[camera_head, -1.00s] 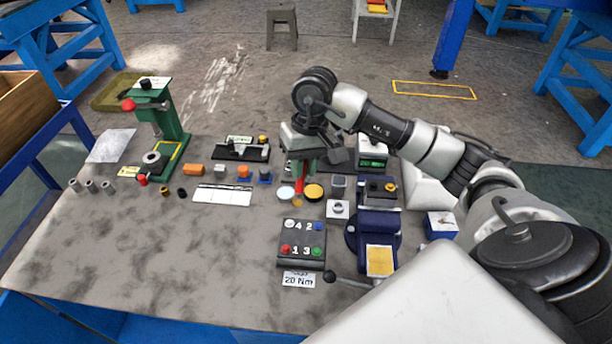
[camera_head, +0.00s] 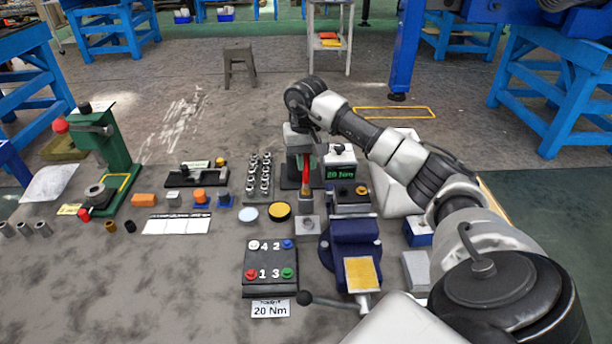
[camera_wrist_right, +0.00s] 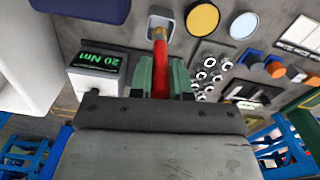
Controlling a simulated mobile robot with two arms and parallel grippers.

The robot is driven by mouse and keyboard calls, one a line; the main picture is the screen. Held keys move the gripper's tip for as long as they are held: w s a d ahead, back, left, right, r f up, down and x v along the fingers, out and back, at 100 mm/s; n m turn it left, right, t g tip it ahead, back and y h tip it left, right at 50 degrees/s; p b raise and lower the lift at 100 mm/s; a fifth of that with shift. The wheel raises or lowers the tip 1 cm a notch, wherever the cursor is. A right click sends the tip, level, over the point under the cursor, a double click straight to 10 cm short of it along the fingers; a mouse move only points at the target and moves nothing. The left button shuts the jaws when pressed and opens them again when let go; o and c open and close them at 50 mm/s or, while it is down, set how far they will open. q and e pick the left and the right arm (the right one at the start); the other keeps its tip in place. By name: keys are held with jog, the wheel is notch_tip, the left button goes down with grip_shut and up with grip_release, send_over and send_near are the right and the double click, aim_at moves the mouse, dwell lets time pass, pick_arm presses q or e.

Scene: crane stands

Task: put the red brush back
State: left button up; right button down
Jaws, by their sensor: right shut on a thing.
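The red brush (camera_head: 306,182) is in my right gripper (camera_head: 305,168), which is shut on its red handle. The brush hangs roughly upright with its brass-coloured end low, in front of a small grey block (camera_head: 306,208). In the right wrist view the red handle (camera_wrist_right: 160,66) runs out between green fingers (camera_wrist_right: 160,80), and its brass end (camera_wrist_right: 159,34) overlaps a grey block (camera_wrist_right: 161,18). I cannot tell whether the end touches or enters the block. My left gripper is not in view.
A blue vise (camera_head: 354,240), a grey block with a round hole (camera_head: 308,228) and a numbered button panel (camera_head: 270,268) stand nearby. A yellow disc (camera_head: 279,211), a tray of metal sockets (camera_head: 259,175) and a 20 Nm display (camera_head: 339,173) are close to the gripper. The table's front left is clear.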

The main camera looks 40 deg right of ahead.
aim_at(306, 187)
jog(key=shift+f, duration=2.3)
jog(key=shift+f, duration=0.15)
jog(key=c, duration=1.1)
grip_release()
jog(key=shift+r, duration=0.2)
notch_tip(306, 187, up, 12)
